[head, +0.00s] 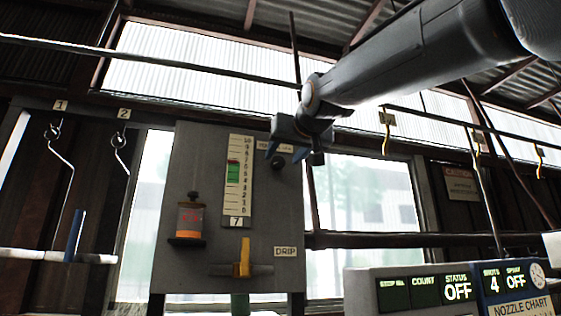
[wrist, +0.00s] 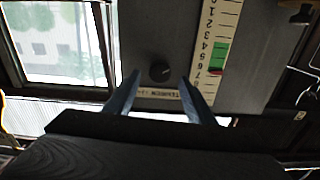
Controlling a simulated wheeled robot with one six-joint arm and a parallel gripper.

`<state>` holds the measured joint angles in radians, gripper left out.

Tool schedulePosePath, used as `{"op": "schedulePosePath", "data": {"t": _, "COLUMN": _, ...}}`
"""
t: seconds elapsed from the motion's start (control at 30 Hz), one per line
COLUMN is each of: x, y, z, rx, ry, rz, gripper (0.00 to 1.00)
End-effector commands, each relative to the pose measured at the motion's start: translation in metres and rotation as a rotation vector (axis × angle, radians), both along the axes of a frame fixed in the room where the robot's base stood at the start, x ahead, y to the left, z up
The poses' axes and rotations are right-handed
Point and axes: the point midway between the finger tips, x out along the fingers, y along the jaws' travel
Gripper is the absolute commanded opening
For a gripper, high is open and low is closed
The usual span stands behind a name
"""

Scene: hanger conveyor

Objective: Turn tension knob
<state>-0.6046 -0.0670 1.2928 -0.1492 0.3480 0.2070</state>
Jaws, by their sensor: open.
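The tension knob (wrist: 160,72) is a small round dark knob on a grey panel (head: 205,255). In the wrist view it appears between the fingertips of my gripper (wrist: 160,76), with a gap on each side. A label reading TENSION (wrist: 163,93) is beside it. In the head view the knob (head: 279,162) is at the panel's upper right, close to my gripper (head: 289,154), partly hidden by it. The blue fingers are apart and empty. I cannot tell how far their tips are from the panel. A scale (head: 239,190) with a green band and red mark is left of the knob; below it is a plate reading 7 (head: 236,222).
An orange-labelled oiler (head: 190,220), a yellow lever (head: 245,258) and a DRIP label (head: 286,252) are lower on the panel. Numbered hooks (head: 54,131) hang at left, yellow hooks (head: 386,135) at right. A control box (head: 450,290) stands at lower right.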

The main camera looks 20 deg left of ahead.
Motion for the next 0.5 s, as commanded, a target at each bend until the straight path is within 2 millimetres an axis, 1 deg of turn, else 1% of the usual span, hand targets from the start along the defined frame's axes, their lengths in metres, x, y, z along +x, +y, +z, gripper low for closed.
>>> {"op": "schedulePosePath", "data": {"t": 0.03, "x": 0.008, "y": 0.005, "z": 0.001, "rx": -0.002, "ry": 0.003, "rz": -0.001, "gripper": 0.49}}
{"op": "schedulePosePath", "data": {"t": 0.2, "x": 0.03, "y": 0.018, "z": 0.001, "rx": 0.0, "ry": 0.002, "rz": -0.002, "gripper": 0.49}}
{"op": "schedulePosePath", "data": {"t": 0.33, "x": 0.041, "y": 0.023, "z": 0.001, "rx": -0.001, "ry": 0.001, "rz": -0.003, "gripper": 0.49}}
{"op": "schedulePosePath", "data": {"t": 0.5, "x": 0.047, "y": 0.026, "z": 0.0, "rx": 0.0, "ry": 0.0, "rz": -0.004, "gripper": 0.49}}
